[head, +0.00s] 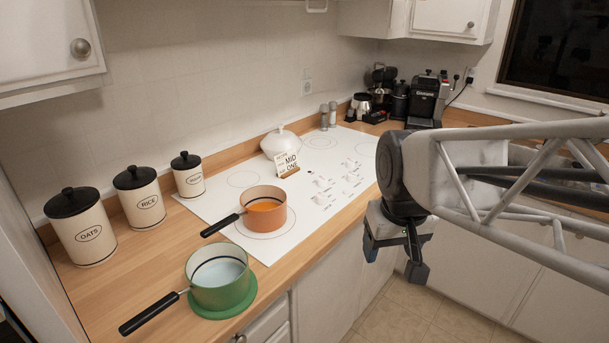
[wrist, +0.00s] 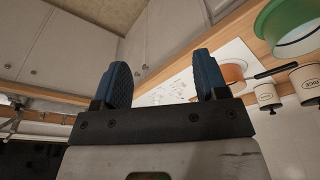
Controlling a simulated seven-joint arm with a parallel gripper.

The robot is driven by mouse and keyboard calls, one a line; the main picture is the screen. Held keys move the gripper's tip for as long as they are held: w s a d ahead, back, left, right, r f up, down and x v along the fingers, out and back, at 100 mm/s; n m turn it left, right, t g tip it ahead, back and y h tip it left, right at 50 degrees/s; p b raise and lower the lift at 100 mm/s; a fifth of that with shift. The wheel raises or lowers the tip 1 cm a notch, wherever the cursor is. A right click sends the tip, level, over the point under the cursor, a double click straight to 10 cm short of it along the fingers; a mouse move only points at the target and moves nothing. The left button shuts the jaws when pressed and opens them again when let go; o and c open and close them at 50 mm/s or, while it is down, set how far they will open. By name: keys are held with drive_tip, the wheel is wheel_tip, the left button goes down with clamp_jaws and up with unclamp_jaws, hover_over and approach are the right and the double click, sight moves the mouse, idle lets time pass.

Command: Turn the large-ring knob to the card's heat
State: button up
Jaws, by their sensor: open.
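The white cooktop (head: 215,205) is set in the wooden counter, with printed rings on it. Several small white knobs (head: 350,178) stand on its right-hand middle part; which one belongs to the large ring is too small to tell. A card (head: 287,161) in a wooden stand reads "MID" and, on a lower line, what looks like "ONE". My gripper (head: 395,261) is open and empty, in front of the counter's front edge, to the right of the knobs and apart from them. In the wrist view my gripper's two blue fingers (wrist: 163,82) are spread, with the cooktop (wrist: 240,52) beyond.
An orange pot (head: 265,210) stands on the cooktop's front ring. A green pot (head: 217,283) sits on a green mat at the front left. A white lidded dish (head: 280,142) is behind the card. Canisters (head: 140,200) line the left wall; a coffee machine (head: 425,100) stands at the back right.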

drive_tip(key=w+r+n, duration=0.1)
drive_tip(key=w+n, duration=0.1)
drive_tip(key=w, duration=1.2)
drive_tip(key=n+g, duration=0.2)
drive_tip(key=n, duration=0.2)
hover_over(322, 193)
wheel_tip(322, 193, down, 15)
drive_tip(key=shift+r, duration=0.1)
drive_tip(key=shift+f, duration=3.95)
drive_tip(key=shift+c, duration=0.5)
drive_tip(key=c, duration=0.8)
drive_tip(key=shift+a, duration=0.1)
